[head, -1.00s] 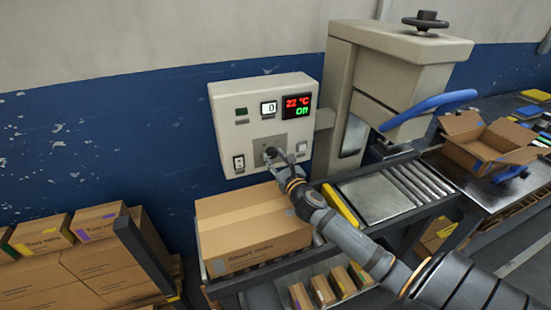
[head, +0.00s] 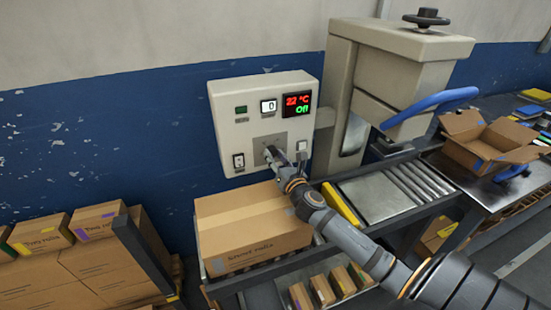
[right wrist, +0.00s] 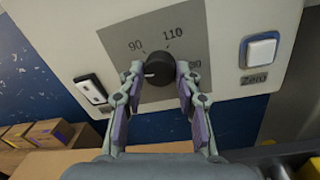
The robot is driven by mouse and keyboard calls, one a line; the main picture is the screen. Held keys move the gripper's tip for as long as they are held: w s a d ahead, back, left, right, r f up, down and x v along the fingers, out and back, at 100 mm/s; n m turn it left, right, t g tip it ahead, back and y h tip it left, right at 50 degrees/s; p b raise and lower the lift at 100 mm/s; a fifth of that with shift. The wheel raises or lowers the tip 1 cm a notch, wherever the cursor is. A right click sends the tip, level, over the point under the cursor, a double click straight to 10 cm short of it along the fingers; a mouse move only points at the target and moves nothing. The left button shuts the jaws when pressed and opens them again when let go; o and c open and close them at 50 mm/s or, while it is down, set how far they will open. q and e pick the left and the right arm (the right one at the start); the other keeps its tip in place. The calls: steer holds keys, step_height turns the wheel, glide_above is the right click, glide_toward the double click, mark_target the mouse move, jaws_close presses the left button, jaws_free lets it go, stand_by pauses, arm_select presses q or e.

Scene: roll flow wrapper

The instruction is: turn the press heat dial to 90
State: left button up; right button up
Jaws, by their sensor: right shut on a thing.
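The press heat dial (right wrist: 157,72) is a round black knob on a grey scale plate (right wrist: 116,40), marked 90, 110 and a third number partly hidden by a finger. A white mark on the knob points to the lower left, below the 90. My right gripper (right wrist: 160,74) is shut on the dial, one finger on each side. In the head view my right gripper (head: 273,156) reaches the control box (head: 226,122) and hides most of the dial. The red and green display (head: 297,105) reads 22 °C and Off. My left gripper is not in view.
A rocker switch (right wrist: 91,90) and a Zero button (right wrist: 262,50) flank the dial. A closed carton (head: 250,228) sits below the box. The press (head: 400,60) with its blue handle (head: 430,107) stands to the right.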

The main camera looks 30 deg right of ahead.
steer(key=m+b, duration=0.1)
steer(key=m, duration=0.3)
steer(key=shift+f+m, duration=0.15)
steer(key=shift+m, duration=0.15)
steer(key=shift+m+h+b, duration=0.3)
steer(key=shift+m+b, duration=0.35)
steer(key=shift+m, duration=1.75)
steer(key=o, duration=1.2)
steer(key=shift+c, duration=0.2)
steer(key=shift+s, duration=0.15)
steer(key=v, duration=1.1)
steer(key=shift+s+a+f, duration=0.1)
steer(key=shift+s+a, duration=0.05)
steer(key=shift+s, duration=0.15)
